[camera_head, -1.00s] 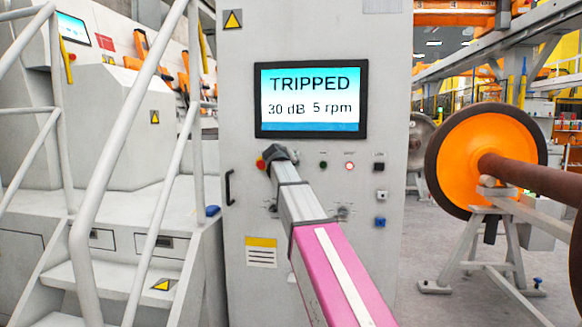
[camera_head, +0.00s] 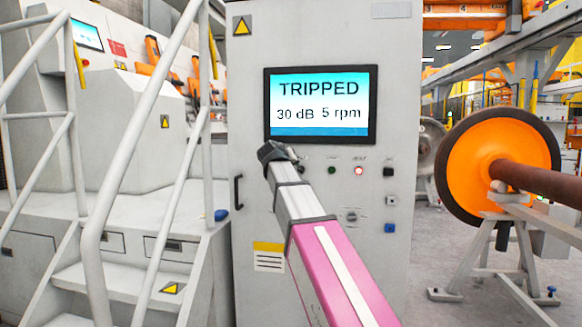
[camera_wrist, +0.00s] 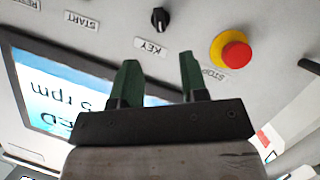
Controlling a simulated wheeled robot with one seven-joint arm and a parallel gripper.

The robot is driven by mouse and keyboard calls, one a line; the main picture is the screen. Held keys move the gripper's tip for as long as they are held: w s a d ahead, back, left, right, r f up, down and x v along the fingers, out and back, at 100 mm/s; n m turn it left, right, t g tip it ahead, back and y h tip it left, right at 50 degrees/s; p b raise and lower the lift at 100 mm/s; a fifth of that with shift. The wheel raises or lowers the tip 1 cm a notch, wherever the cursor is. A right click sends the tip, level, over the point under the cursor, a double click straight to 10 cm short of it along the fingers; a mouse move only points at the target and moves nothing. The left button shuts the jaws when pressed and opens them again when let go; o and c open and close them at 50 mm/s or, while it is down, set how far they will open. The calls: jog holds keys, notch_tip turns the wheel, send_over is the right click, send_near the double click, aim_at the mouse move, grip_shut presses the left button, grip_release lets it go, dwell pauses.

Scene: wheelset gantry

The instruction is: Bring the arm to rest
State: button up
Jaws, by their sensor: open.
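My arm reaches up from the lower right in the head view, its pink link nearest. My gripper (camera_head: 275,152) is at the grey cabinet's front, just below the left end of the screen (camera_head: 320,105), which reads TRIPPED, 30 dB, 5 rpm. In the wrist view my gripper (camera_wrist: 159,60) has its two green fingers apart, with nothing between them. A red stop button on a yellow base (camera_wrist: 236,54) is beside the fingers, apart from them. A black key switch (camera_wrist: 160,18) lies beyond the fingertips. In the head view the stop button is hidden behind my gripper.
The cabinet carries a green button (camera_head: 331,169), a lit red one (camera_head: 359,170) and a handle (camera_head: 238,192). White stair railings (camera_head: 140,150) stand left. An orange wheel (camera_head: 497,165) on a brown axle stands right. Floor between cabinet and wheel stand is clear.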

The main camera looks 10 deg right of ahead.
jog(key=s+d+f+g+y, duration=0.1)
jog(key=s+f+g, duration=0.15)
jog(key=f, duration=0.95)
jog(key=s+d+f+g+y, duration=0.1)
jog(key=s+d+f+g, duration=0.15)
jog(key=f, duration=0.85)
jog(key=s+d+f+g+y, duration=0.1)
jog(key=s+f, duration=0.2)
jog(key=f, duration=0.9)
jog(key=s+d+f+g+y, duration=0.1)
jog(key=s+f+g+y, duration=0.3)
jog(key=s+f, duration=1.6)
notch_tip(320, 180, down, 4)
jog(key=shift+s+f+m+g, duration=0.15)
jog(key=shift+f+m+g, duration=0.15)
jog(key=shift+g, duration=0.8)
